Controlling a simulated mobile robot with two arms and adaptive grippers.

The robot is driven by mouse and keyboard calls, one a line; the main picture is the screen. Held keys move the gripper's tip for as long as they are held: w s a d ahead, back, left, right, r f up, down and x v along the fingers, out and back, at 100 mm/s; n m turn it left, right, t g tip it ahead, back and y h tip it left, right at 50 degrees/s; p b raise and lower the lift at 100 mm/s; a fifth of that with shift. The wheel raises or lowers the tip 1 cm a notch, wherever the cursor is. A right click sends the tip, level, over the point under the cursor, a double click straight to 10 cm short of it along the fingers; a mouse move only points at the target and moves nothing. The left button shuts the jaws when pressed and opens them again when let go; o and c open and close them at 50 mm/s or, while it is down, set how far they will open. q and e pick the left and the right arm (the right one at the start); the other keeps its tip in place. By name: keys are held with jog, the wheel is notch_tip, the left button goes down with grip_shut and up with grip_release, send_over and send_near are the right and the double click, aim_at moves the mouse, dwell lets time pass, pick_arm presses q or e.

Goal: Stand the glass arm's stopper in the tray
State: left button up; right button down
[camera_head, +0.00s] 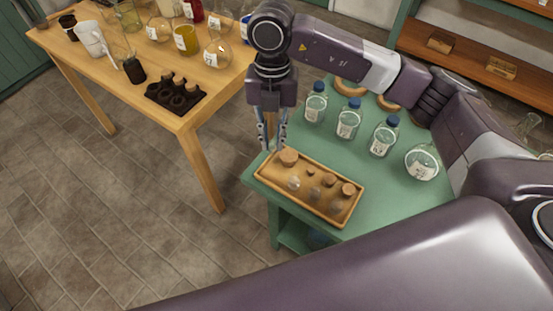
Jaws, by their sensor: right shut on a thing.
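The wooden tray (330,211) lies on the near left corner of the green table. Several stoppers with cork-brown tops stand in it, some with clear glassy lower parts. The largest stopper (289,157) is at the tray's far left end, upright as far as I can tell. My right gripper (273,148) points down at that end, its fingertips right at this stopper. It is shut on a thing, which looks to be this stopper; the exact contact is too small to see. I cannot tell which stopper belongs to the glass arm. My left gripper is not in view.
Blue-capped bottles (348,120) and a round flask (421,163) stand on the green table (376,193) right of the tray. A wooden table (211,98) at the back left bears glassware and a dark holder (176,95). Open floor lies left.

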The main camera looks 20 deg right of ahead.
notch_tip(320, 180, down, 11)
jog(key=shift+r+p, duration=0.2)
jog(key=shift+p, duration=0.5)
jog(key=shift+f, duration=0.1)
jog(key=shift+f, duration=0.15)
jog(key=c, duration=1.9)
grip_release()
jog(key=shift+r, duration=0.2)
jog(key=r+b, duration=0.1)
jog(key=r, duration=0.3)
jog(key=w+r+b, duration=0.1)
jog(key=r, duration=0.7)
jog(key=shift+w+d+b, duration=0.15)
jog(key=shift+d+b, duration=0.15)
jog(key=shift+b, duration=0.1)
